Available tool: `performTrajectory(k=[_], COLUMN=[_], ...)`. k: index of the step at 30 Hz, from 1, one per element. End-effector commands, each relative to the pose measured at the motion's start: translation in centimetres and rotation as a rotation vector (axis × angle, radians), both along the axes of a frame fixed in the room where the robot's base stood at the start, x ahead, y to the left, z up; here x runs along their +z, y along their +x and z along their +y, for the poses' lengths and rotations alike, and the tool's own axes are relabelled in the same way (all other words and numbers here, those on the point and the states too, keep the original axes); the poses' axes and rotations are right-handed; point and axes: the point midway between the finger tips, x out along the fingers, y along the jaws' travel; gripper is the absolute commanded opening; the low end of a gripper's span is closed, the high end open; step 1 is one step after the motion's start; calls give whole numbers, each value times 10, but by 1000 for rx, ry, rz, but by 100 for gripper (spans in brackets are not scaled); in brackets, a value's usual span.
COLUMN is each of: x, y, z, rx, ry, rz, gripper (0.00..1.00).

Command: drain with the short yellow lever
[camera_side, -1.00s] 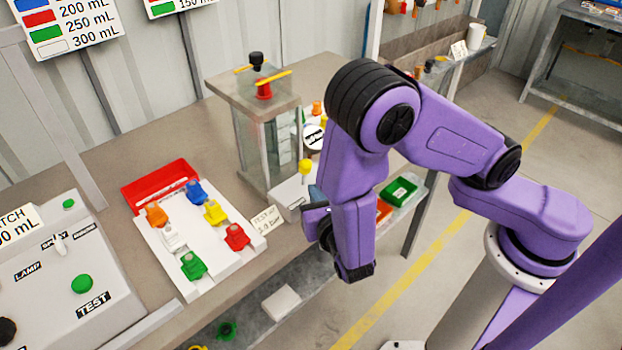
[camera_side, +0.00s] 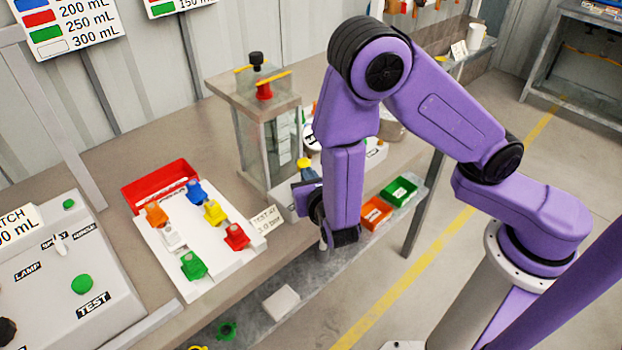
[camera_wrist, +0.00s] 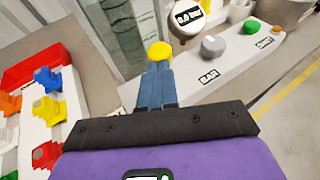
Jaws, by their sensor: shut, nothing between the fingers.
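The short lever's round yellow knob (camera_side: 305,162) shows in the side view in front of the glass-sided tank. In the wrist view the yellow knob (camera_wrist: 159,52) is just beyond my fingertips. My gripper (camera_side: 308,174) is shut with nothing between its fingers. The blue-grey fingers of my gripper (camera_wrist: 156,70) are together and point at the knob. They appear to be against or very close to it; I cannot tell if they touch. The lever's stem is hidden behind the fingers.
A white panel (camera_wrist: 225,65) carries a round gauge (camera_wrist: 186,15), a grey knob (camera_wrist: 213,46) and a green button (camera_wrist: 252,27). The tank (camera_side: 268,140) stands behind. A white board (camera_side: 165,245) with several coloured clips is left. Orange (camera_side: 376,213) and green (camera_side: 400,190) bins are right.

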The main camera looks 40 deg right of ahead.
Motion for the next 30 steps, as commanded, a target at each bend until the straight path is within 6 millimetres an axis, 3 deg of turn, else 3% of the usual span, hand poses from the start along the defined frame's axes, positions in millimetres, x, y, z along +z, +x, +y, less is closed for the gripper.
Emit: performTrajectory(k=[13,19,30], x=[11,12,13], y=[22,31,31], z=[0,0,1], rx=[-1,3,4], ry=[5,1,0], rz=[271,292,290], gripper=[0,0,0])
